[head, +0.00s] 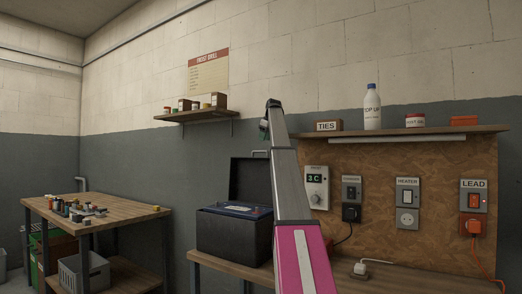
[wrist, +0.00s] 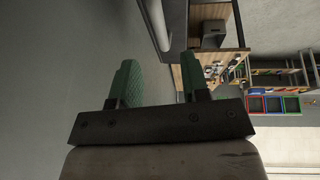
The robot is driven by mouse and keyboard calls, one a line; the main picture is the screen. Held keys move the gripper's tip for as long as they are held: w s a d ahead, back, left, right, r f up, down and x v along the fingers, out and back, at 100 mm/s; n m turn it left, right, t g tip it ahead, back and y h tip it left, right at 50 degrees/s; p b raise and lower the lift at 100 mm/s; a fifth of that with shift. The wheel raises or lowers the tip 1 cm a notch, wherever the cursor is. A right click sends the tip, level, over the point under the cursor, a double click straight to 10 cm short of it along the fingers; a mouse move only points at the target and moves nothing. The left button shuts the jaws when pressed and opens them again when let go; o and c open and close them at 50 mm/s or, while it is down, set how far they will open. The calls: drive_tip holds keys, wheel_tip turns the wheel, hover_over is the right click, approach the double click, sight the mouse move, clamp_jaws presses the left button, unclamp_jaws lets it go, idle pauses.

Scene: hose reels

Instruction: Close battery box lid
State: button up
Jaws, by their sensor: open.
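The battery box (head: 233,236) is a black box on the wooden bench, left of my arm in the head view. Its lid (head: 250,178) stands up, open, at the back. A blue-topped battery (head: 236,211) shows inside. My arm crosses in front of the box's right side and hides part of it. My gripper (head: 266,127) is raised well above the lid, near the wall, and is small in the head view. In the wrist view my gripper (wrist: 160,85) has two green fingers wide apart with nothing between them. The box cannot be made out in the wrist view.
A small shelf (head: 198,116) and a long shelf (head: 420,131) with a bottle (head: 372,107) hang on the wall. Switches and sockets sit on the board (head: 430,240) at right. A white plug (head: 361,268) lies on the bench. A workbench (head: 130,212) stands at left.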

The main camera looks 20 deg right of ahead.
drive_tip(key=x, duration=0.6)
drive_tip(key=shift+w+a+f, duration=0.1)
drive_tip(key=shift+w+f, duration=0.05)
drive_tip(key=shift+f, duration=0.2)
clamp_jaws()
